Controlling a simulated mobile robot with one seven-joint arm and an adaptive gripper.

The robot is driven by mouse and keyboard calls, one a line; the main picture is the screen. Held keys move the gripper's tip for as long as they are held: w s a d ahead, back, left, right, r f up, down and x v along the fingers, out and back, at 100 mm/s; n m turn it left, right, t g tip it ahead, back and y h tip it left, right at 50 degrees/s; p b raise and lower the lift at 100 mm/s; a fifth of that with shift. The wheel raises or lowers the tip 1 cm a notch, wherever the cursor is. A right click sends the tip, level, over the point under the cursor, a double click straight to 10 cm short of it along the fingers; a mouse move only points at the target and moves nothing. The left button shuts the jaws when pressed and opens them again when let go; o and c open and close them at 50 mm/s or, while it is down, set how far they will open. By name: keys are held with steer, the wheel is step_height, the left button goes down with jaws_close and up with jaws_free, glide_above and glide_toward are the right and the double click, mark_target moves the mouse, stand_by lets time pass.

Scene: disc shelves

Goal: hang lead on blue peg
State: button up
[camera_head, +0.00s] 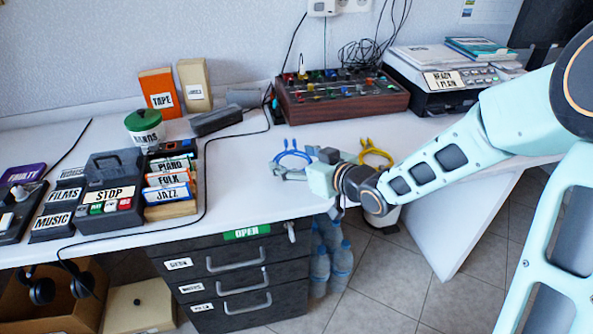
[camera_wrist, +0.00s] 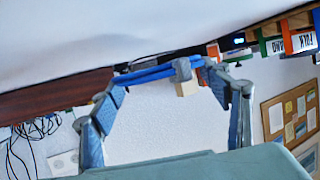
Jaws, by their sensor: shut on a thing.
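A blue looped lead (camera_head: 293,153) shows at my gripper (camera_head: 286,167), above the desk in the middle of the head view. In the wrist view my gripper (camera_wrist: 163,84) has its fingers set wide, with the blue lead (camera_wrist: 150,75) spanning between their tips. My gripper is shut on this lead. A yellow loop (camera_head: 376,150) shows right of my wrist; what it rests on is hidden. The dark red mixer box (camera_head: 340,97) behind carries several small coloured knobs or pegs. I cannot single out the blue peg for certain.
Labelled discs (camera_head: 168,180), a black player (camera_head: 108,195) and a green-lidded tub (camera_head: 145,127) stand on the left. A printer (camera_head: 440,80) stands back right. A thin black cable crosses the desk. Desk between the drawers' top and mixer is mostly clear.

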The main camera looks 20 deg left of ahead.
steer(key=shift+w+d+f+b, duration=0.1)
steer(key=shift+w+f+b, duration=0.15)
steer(key=shift+f, duration=0.6)
steer(key=shift+w+f+b, duration=0.1)
steer(key=shift+f+b, duration=0.15)
steer(key=shift+f, duration=0.6)
steer(key=shift+f, duration=0.25)
steer(key=o, duration=1.2)
steer(key=shift+d+r, duration=0.1)
